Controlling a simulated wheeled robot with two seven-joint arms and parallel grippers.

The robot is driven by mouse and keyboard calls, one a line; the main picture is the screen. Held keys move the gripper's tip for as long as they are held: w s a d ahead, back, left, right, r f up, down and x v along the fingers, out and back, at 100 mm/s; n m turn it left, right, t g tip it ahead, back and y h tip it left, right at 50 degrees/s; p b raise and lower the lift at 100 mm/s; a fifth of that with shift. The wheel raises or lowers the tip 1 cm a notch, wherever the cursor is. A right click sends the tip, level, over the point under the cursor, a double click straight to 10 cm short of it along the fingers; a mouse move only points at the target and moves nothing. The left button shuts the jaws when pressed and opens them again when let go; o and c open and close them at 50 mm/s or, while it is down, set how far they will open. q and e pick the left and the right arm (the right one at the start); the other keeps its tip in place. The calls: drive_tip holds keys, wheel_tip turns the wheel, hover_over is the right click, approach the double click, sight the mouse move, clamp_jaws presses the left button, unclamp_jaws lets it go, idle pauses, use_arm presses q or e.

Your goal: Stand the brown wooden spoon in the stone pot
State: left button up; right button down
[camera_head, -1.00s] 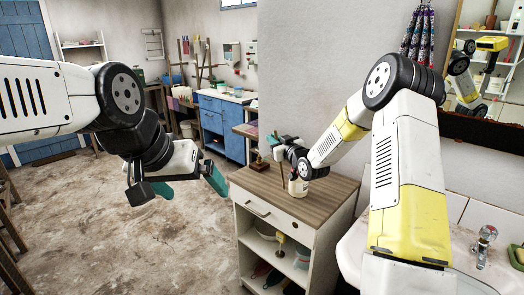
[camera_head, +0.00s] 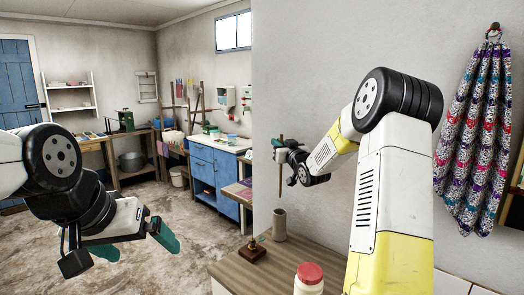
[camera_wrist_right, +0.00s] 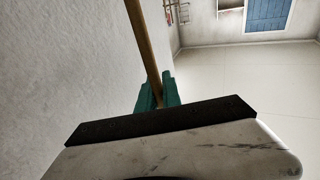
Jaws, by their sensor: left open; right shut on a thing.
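The brown wooden spoon (camera_head: 280,182) hangs roughly upright below my right gripper (camera_head: 281,147), which is shut on it. In the right wrist view the spoon's stick (camera_wrist_right: 143,40) runs out between the teal fingers (camera_wrist_right: 159,95). The stone pot (camera_head: 279,225) is a grey cylinder standing on the wooden cabinet top (camera_head: 290,258). The spoon's lower end appears just above the pot's rim; whether it is exactly over the opening, I cannot tell. My left gripper (camera_head: 138,243) is open and empty, out over the floor at left.
A jar with a red lid (camera_head: 309,277) stands at the front of the cabinet top. A small brown wooden stamp-like object (camera_head: 253,251) sits left of the pot. A wall stands close behind. A patterned cloth (camera_head: 474,140) hangs at right.

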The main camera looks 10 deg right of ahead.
wheel_tip(320, 180, down, 12)
idle(1.1)
drive_tip(key=c, duration=1.4)
unclamp_jaws()
drive_tip(key=shift+c, duration=0.2)
drive_tip(key=shift+s, duration=0.1)
drive_tip(key=v, duration=0.7)
drive_tip(key=shift+s+d, duration=0.15)
drive_tip(key=shift+s, duration=0.15)
